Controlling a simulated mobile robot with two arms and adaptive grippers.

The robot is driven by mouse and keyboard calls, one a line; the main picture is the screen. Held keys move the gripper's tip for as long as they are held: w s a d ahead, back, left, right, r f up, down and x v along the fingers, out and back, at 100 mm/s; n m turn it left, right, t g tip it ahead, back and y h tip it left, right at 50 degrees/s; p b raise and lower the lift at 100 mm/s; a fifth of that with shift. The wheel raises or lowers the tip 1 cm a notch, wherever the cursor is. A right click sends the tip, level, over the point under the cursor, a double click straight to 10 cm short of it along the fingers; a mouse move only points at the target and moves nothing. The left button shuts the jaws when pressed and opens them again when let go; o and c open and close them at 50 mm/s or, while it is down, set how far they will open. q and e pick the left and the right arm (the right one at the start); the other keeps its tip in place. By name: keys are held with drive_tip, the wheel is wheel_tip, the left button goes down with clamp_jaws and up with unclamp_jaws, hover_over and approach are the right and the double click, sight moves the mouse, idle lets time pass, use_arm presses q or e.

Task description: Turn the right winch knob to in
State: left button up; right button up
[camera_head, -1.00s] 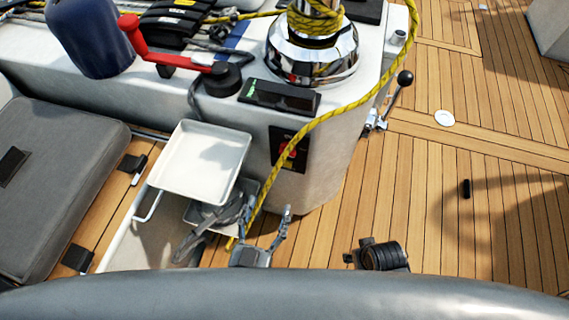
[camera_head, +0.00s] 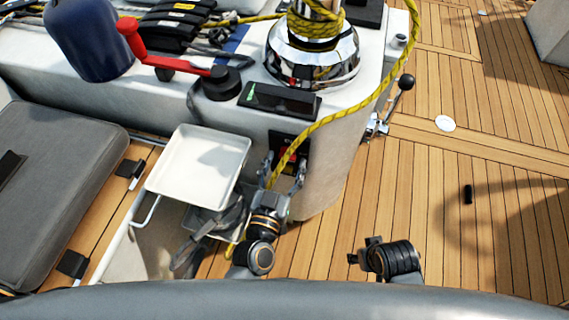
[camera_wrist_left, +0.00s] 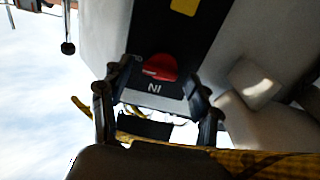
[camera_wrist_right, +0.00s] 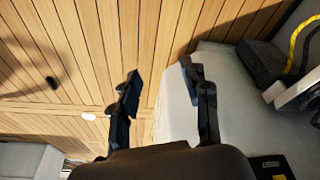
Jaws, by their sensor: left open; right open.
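The red winch knob (camera_head: 289,157) sits on a black panel (camera_head: 276,139) on the console's front face, partly hidden by the yellow rope and my fingers. In the left wrist view the knob (camera_wrist_left: 158,67) shows a pale mark near its left edge, with an upside-down "IN" label just below it. My left gripper (camera_head: 284,172) is open in front of the panel, its fingers on either side of the knob. I cannot tell whether they touch it. My right gripper (camera_wrist_right: 160,82) is open and empty above the deck beside the console.
A yellow rope (camera_head: 345,117) runs from the chrome winch (camera_head: 312,62) down across the panel. A white tray (camera_head: 200,163) stands left of the panel. A lever with a black ball (camera_head: 406,82) projects at the console's right. The teak deck (camera_head: 455,230) to the right is mostly clear.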

use_arm(q)
drive_tip(key=c, duration=1.2)
drive_tip(key=shift+o, duration=0.2)
